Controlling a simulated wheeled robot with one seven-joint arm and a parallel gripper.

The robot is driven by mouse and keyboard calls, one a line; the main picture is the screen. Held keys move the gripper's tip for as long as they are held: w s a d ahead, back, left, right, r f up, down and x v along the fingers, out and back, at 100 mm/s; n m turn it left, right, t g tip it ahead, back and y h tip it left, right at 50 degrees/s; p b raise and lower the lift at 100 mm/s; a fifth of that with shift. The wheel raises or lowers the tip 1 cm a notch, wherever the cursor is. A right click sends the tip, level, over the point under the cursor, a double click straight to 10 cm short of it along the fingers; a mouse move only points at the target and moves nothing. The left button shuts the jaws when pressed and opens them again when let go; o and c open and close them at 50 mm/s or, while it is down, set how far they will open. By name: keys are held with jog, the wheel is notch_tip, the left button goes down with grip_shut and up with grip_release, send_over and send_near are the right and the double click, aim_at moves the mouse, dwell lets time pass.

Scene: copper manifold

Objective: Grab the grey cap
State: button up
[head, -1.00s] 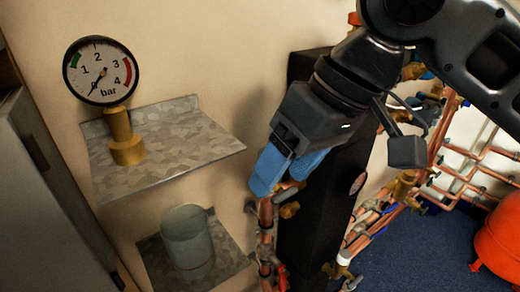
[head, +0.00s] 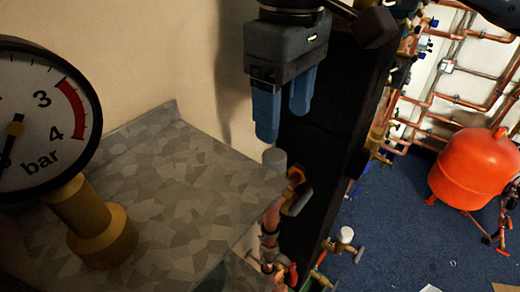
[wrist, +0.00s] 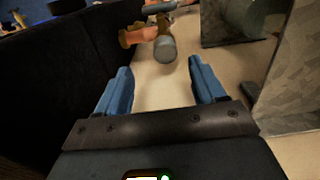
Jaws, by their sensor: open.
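The grey cap (head: 274,158) is a short grey cylinder on top of a copper pipe, against the wall right of the galvanized shelf. My gripper (head: 284,125) hangs just above it with blue fingers pointing down, open and empty. In the wrist view, the cap (wrist: 165,49) lies beyond the fingertips, roughly centred between the two fingers of my gripper (wrist: 160,67). No contact shows.
The galvanized shelf (head: 190,185) bearing a pressure gauge (head: 40,115) is close on the left. A black panel (head: 325,160) stands just right of the pipe. A brass valve (head: 296,178) adjoins the pipe. A red tank (head: 472,170) stands farther right.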

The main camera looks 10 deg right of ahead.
aim_at(277, 156)
jog(key=shift+s+a+f+p, duration=0.1)
jog(key=shift+a+f+p, duration=0.1)
jog(key=shift+f, duration=1.6)
jog(key=shift+s+a+f+p, duration=0.1)
jog(key=shift+f+p, duration=0.1)
jog(key=shift+f, duration=1.55)
jog(key=c, duration=1.1)
